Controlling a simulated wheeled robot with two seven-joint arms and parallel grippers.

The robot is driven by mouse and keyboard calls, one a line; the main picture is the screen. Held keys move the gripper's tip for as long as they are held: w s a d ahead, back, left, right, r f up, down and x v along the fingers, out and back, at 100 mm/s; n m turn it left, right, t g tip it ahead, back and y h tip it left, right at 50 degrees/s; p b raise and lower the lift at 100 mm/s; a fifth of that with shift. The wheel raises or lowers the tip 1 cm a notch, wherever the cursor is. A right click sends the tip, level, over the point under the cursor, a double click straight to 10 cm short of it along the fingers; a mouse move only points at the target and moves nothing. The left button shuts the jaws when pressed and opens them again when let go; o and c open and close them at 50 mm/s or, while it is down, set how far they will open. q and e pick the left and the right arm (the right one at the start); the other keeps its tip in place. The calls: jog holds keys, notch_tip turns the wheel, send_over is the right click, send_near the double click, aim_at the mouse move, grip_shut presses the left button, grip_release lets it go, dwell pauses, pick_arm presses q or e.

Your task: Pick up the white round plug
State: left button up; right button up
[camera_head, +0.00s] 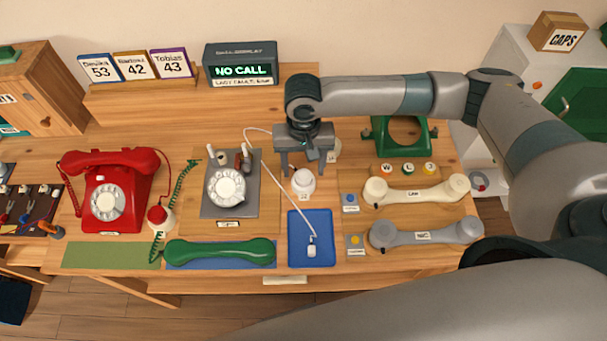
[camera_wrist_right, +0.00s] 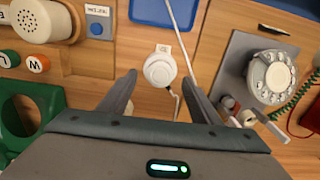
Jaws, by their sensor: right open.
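The white round plug (camera_head: 303,182) stands on the wooden table, just above the blue mat (camera_head: 296,258). It also shows in the right wrist view (camera_wrist_right: 159,68), with a small label beside it and a thin cord. My right gripper (camera_head: 304,171) is open and empty above the table, close to the plug. In the right wrist view its fingers (camera_wrist_right: 158,82) lie on either side of the plug's lower edge, and I see no contact. My left gripper is not in view.
A grey dial phone (camera_head: 222,190) stands left of the gripper and a red phone (camera_head: 110,190) farther left. A green handset (camera_head: 220,252) lies in front. A cream handset (camera_head: 415,192) and a grey handset (camera_head: 425,233) lie at right. A white cord (camera_head: 282,178) passes beside the plug.

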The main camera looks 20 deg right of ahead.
aim_at(304, 179)
jog(key=shift+f, duration=1.25)
jog(key=c, duration=1.1)
